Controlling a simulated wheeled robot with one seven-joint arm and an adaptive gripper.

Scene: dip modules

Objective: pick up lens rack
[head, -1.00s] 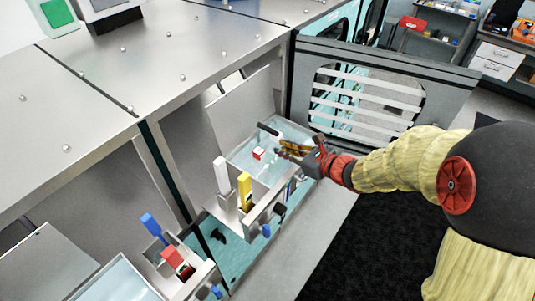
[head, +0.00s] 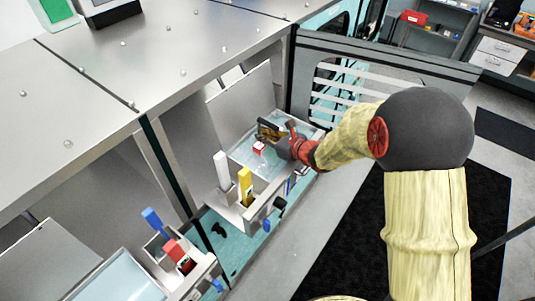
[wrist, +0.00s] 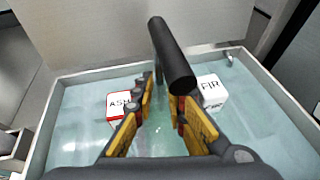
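I cannot tell for sure which thing is the lens rack. A black round bar (wrist: 172,55) stands out over a pale blue tray (wrist: 48,128), its near end at my fingertips in the wrist view. My gripper (wrist: 165,98) is open, with yellow-padded fingers and a gap between them. The bar's near end covers part of the right finger, and contact is unclear. A red-and-white cube (wrist: 118,104) lies in the tray left of the fingers, and a white cube marked "FIR" (wrist: 211,92) lies to the right. In the head view my gripper (head: 268,130) is over the tray's far part.
A white handle (head: 222,170) and a yellow handle (head: 245,186) stand at the tray's near left end. A grey panel (head: 240,100) rises behind the tray. A slatted door (head: 400,62) stands open at the right. Another station with blue (head: 152,220) and red (head: 174,250) handles is lower left.

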